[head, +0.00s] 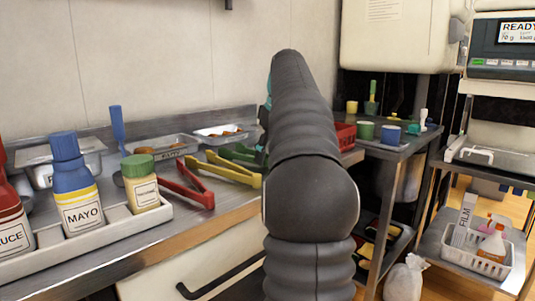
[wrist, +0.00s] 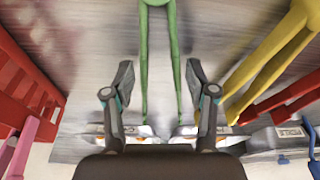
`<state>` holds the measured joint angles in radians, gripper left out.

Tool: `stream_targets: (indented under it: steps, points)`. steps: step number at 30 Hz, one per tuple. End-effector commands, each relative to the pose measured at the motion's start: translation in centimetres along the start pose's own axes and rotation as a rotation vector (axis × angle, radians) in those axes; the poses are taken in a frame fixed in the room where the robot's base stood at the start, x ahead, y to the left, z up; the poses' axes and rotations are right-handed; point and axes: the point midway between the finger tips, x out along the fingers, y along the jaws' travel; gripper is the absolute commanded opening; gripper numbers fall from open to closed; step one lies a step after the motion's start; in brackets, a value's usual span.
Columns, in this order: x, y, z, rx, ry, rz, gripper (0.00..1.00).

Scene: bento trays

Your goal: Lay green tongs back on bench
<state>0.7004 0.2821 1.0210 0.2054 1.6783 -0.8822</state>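The green tongs (wrist: 159,52) lie on the steel bench (wrist: 90,55) in the wrist view, legs running down the picture between my fingers. In the head view a short part of the green tongs (head: 238,153) shows beside my arm, and the rest is hidden behind it. My gripper (wrist: 157,78) is open, with one finger on each side of the tongs and a visible gap to both legs. In the head view my arm hides most of the gripper.
Yellow tongs (wrist: 275,50) and red tongs (wrist: 282,101) lie to the right in the wrist view. A red crate (wrist: 22,85) and pink tongs (wrist: 22,145) are at left. Metal food trays (head: 222,131) stand against the wall. A sauce rack (head: 95,238) is at front left.

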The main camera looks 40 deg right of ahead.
Motion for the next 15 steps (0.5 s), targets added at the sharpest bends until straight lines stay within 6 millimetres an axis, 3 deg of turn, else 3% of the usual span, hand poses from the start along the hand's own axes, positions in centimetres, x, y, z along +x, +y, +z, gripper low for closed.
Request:
stream_targets:
  steps: [2, 6, 15]
  points:
    - [-0.01, 0.00, 0.00, 0.000, 0.000, 0.000, 0.57]
    - [0.00, 0.00, 0.00, 0.000, 0.000, 0.000, 0.86]
    - [0.00, 0.01, 0.00, 0.000, 0.000, 0.000, 0.86]
